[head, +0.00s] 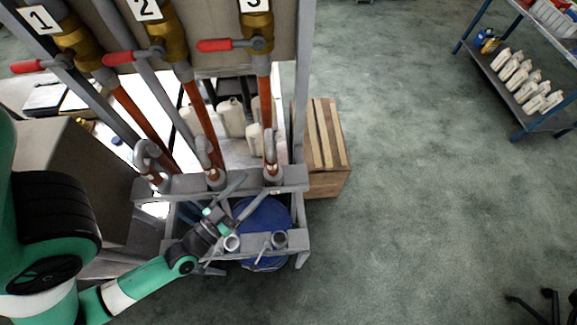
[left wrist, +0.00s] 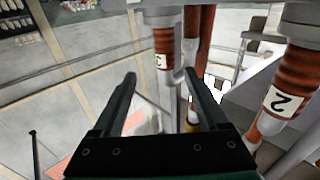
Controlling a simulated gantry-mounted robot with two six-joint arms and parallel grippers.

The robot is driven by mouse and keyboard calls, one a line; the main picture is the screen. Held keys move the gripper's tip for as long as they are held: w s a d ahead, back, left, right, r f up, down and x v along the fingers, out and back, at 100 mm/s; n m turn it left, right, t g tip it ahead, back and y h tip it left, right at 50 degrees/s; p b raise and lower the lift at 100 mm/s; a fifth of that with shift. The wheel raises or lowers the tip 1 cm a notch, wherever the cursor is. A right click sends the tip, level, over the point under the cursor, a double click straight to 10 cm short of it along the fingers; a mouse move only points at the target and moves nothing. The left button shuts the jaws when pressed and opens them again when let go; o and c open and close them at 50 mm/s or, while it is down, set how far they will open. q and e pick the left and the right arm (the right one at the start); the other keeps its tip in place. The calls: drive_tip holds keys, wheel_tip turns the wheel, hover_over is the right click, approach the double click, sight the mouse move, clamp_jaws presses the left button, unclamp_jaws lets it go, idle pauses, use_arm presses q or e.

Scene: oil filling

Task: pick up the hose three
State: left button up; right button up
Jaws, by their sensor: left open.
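Hose three (head: 265,100) is a brown-orange hose hanging below the valve labelled 3 in the head view. Its grey hooked nozzle end (head: 271,165) rests at the grey rack bar. My left gripper (head: 254,189) is open, just below and in front of that nozzle, with its fingers pointing up toward it. In the left wrist view, a brown hose with a white label (left wrist: 163,45) stands beyond my open fingers (left wrist: 159,76), in line with the gap between them. Nothing is held. My right gripper is not in view.
Hose two (head: 205,115) and hose one (head: 140,115) hang to the left; hose two's label shows in the left wrist view (left wrist: 283,102). A blue drum (head: 266,218) stands under the rack bar (head: 230,180).

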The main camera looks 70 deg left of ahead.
sight(268, 170)
use_arm(q)
drive_tip(key=shift+g, duration=0.3)
drive_tip(key=w+a, duration=0.1)
drive_tip(key=w+a+f, duration=0.1)
drive_tip(key=w, duration=0.2)
drive_tip(key=shift+a+f, duration=0.3)
drive_tip(key=shift+a, duration=0.1)
drive_tip(key=p+x, duration=0.1)
drive_tip(key=x, duration=0.4)
drive_tip(key=shift+a+f, duration=0.1)
drive_tip(key=shift+c, duration=0.2)
clamp_jaws()
